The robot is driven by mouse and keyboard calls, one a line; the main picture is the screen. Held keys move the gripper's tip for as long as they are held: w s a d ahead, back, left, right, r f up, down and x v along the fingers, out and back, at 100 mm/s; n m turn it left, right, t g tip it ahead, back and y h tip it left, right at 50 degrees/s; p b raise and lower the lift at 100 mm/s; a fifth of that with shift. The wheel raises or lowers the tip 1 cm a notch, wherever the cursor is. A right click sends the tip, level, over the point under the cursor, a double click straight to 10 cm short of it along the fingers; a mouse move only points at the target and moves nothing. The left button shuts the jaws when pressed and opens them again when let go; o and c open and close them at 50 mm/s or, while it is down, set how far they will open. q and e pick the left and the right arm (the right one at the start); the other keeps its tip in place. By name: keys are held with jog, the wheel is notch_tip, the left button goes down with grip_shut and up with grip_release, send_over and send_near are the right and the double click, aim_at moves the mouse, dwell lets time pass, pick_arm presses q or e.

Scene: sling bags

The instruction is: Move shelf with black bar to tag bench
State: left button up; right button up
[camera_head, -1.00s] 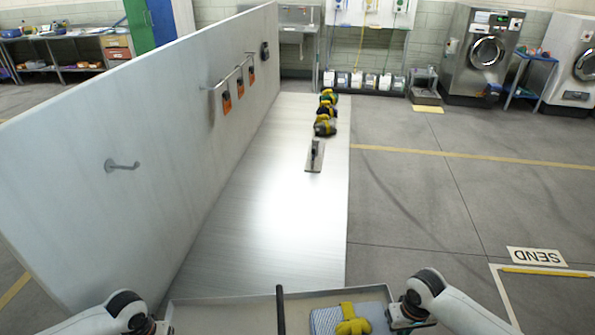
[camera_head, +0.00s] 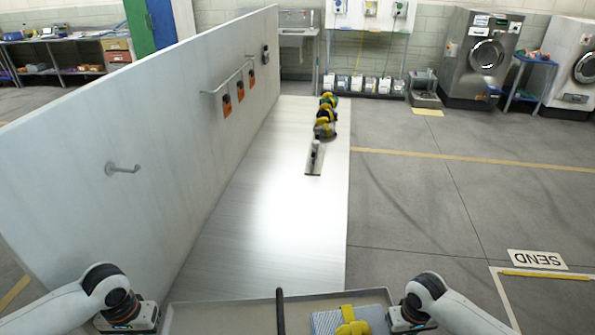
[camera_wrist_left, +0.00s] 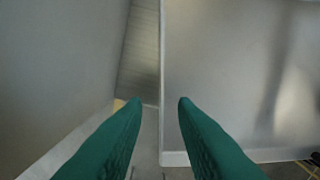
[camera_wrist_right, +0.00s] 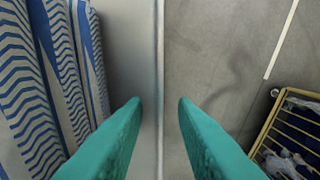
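A grey shelf tray (camera_head: 225,313) with a black bar (camera_head: 280,312) across its middle lies at the bottom of the head view. A blue-striped folded item (camera_head: 326,322) with a yellow piece (camera_head: 351,320) lies in its right part. My left gripper (camera_wrist_left: 157,103) is at the tray's left wall, fingers apart, with the wall edge (camera_wrist_left: 162,60) between them in view. My right gripper (camera_wrist_right: 161,103) is at the right wall (camera_wrist_right: 159,60), fingers also apart. Contact with the walls cannot be told. A pale bench (camera_head: 250,230) stretches ahead; whether it is the tag bench is unclear.
A tall panel (camera_head: 120,120) stands along the bench's left side with a hook (camera_head: 122,169) and a rail holding orange tags (camera_head: 227,106). A tool on a plate (camera_head: 314,158) and several yellow-black items (camera_head: 325,128) are on the bench.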

jog(key=shift+r, duration=0.15)
pick_arm(q)
notch_tip(320, 180, up, 2)
jog(key=shift+r, duration=0.25)
pick_arm(e)
notch_tip(320, 180, up, 12)
dwell(0.4)
